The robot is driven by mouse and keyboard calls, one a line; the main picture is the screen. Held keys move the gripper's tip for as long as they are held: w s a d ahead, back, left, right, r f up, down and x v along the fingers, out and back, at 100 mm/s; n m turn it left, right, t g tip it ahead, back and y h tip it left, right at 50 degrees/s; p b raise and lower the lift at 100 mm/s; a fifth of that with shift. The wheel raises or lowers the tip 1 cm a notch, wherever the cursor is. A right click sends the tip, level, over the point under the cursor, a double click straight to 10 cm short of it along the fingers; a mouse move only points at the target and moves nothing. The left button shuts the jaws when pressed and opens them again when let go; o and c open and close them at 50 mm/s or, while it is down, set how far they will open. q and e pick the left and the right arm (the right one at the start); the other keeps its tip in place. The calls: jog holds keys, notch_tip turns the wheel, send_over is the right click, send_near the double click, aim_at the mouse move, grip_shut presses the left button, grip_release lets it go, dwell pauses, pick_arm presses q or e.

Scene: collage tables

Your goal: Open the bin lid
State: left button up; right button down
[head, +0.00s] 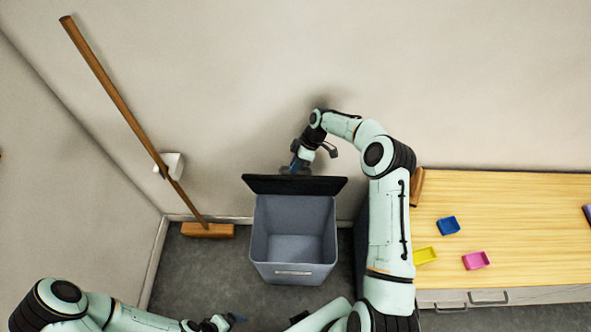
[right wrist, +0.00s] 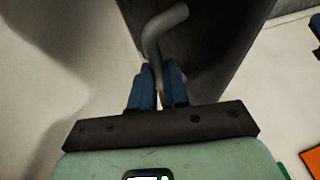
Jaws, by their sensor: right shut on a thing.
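The grey bin (head: 275,265) stands on the floor against the wall in the head view, open at the top and empty inside as far as I see. Its black lid (head: 270,184) is raised and tilted up at the back edge, toward the wall. My right gripper (head: 297,168) is behind the top edge of the lid. In the right wrist view, the blue fingers (right wrist: 158,88) are shut on a grey bent handle (right wrist: 153,45) beside the dark lid (right wrist: 215,45). My left gripper (head: 232,321) is low at the bottom edge of the head view, away from the bin; its jaws are too small to judge.
A broom (head: 207,230) leans on the wall left of the bin, by a white wall holder (head: 172,164). On the right, a wooden table (head: 530,240) with drawers holds a blue tray (head: 449,225), a yellow tray (head: 425,255) and a pink tray (head: 476,260).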

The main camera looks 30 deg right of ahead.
jog(key=shift+d+f, duration=0.4)
jog(key=shift+f, duration=0.2)
jog(key=c, duration=1.2)
grip_release()
jog(key=shift+c, duration=0.2)
jog(key=shift+o, duration=0.6)
jog(key=shift+w, duration=0.2)
notch_tip(320, 180, up, 20)
jog(key=shift+p, duration=0.35)
